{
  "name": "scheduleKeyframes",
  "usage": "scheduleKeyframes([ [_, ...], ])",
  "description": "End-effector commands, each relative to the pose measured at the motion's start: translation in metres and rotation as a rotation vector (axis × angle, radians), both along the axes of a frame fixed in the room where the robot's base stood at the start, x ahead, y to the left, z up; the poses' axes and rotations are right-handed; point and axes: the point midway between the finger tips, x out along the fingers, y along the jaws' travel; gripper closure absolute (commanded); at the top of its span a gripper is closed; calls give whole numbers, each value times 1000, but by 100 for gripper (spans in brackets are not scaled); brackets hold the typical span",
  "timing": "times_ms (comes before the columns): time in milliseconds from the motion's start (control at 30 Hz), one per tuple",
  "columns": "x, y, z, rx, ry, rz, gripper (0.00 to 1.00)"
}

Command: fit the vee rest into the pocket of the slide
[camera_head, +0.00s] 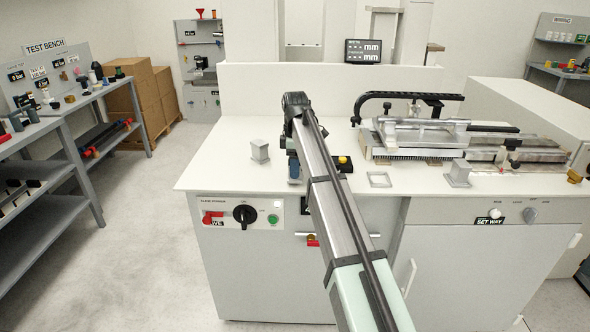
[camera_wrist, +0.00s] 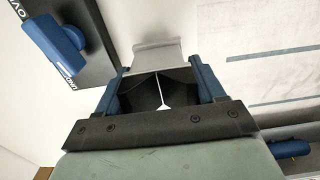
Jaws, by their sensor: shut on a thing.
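My gripper (camera_wrist: 163,85) shows in the wrist view with a blue finger on each side. It is shut on a pale grey metal piece (camera_wrist: 158,53), which looks like the vee rest and sticks out past the fingertips. Its lower part is hidden by the dark finger parts. In the head view my arm covers most of the gripper and the held piece. A slide with a pocket cannot be told for sure. A small square frame (camera_head: 380,172) lies on the white bench top, right of my arm.
Grey flared blocks stand left (camera_head: 260,150) and right (camera_head: 459,172) of my arm. A long metal fixture with a black arched handle (camera_head: 410,97) fills the back right. A yellow knob (camera_head: 343,159) is close beside my arm.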

Motion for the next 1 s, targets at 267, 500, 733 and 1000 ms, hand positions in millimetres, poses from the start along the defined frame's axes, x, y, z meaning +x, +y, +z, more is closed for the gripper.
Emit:
scheduleKeyframes([
  [267, 2, 0, 51, 0, -1, 0, 74],
  [500, 1, 0, 79, 0, 0, -10, 74],
  [733, -1, 0, 85, 1, -3, -173, 74],
  [1000, -22, -7, 75, 6, -11, -560, 74],
])
